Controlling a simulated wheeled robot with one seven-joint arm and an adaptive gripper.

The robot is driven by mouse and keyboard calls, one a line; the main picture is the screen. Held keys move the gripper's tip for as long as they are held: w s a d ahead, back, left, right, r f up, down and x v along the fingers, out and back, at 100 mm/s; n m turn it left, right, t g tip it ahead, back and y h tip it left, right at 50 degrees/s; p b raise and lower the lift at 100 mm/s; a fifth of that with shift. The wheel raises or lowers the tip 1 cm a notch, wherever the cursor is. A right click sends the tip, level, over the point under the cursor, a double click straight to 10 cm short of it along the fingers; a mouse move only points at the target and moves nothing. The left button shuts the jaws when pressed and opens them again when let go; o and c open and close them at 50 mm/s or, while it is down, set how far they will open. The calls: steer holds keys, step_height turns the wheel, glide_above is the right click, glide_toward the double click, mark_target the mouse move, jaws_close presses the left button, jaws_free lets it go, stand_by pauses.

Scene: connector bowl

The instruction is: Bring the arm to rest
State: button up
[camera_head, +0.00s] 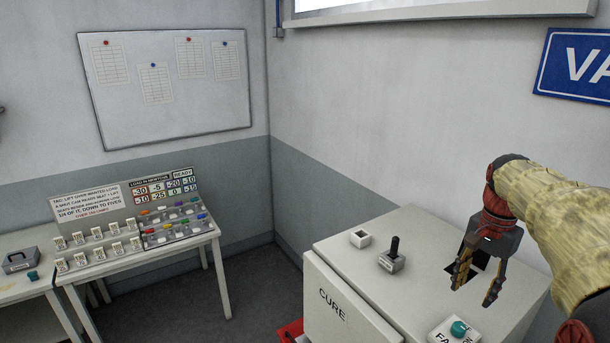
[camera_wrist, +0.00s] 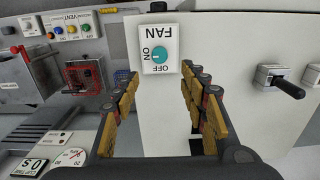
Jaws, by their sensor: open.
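My gripper (camera_head: 477,286) is open and empty above the top of the white cabinet marked CURE (camera_head: 345,262). In the wrist view its two fingers (camera_wrist: 159,92) stand wide apart with the bare cabinet top between them. The arm reaches in from the right, in a tan sleeve. A FAN switch box with a teal knob (camera_head: 459,329) sits at the cabinet's front edge; it also shows just past the fingertips in the wrist view (camera_wrist: 158,57). I cannot tell how high the fingertips are above the cabinet top.
A black lever on a grey base (camera_head: 392,260) and a small white open box (camera_head: 360,238) stand on the cabinet, left of my gripper. A table with a labelled panel (camera_head: 130,215) stands at the left. A red container (camera_head: 291,331) is on the floor beside the cabinet.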

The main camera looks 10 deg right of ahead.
steer(key=s+a+f+n+t+b, duration=0.2)
steer(key=s+a+f+n+b, duration=0.2)
steer(key=a+f+b, duration=0.4)
steer(key=s+a+f+n+t+b, duration=0.1)
steer(key=s+a+f+n+b, duration=0.4)
steer(key=a+f+b, duration=0.3)
steer(key=s+a+f+n+t+b, duration=0.2)
steer(key=s+a+f+n+b, duration=0.2)
steer(key=a+f+b, duration=0.4)
steer(key=s+a+f, duration=0.1)
steer(key=a+f, duration=0.2)
steer(key=f, duration=0.1)
steer(key=shift+s+t+b, duration=0.15)
steer(key=shift+t+b, duration=0.15)
steer(key=shift+b, duration=0.1)
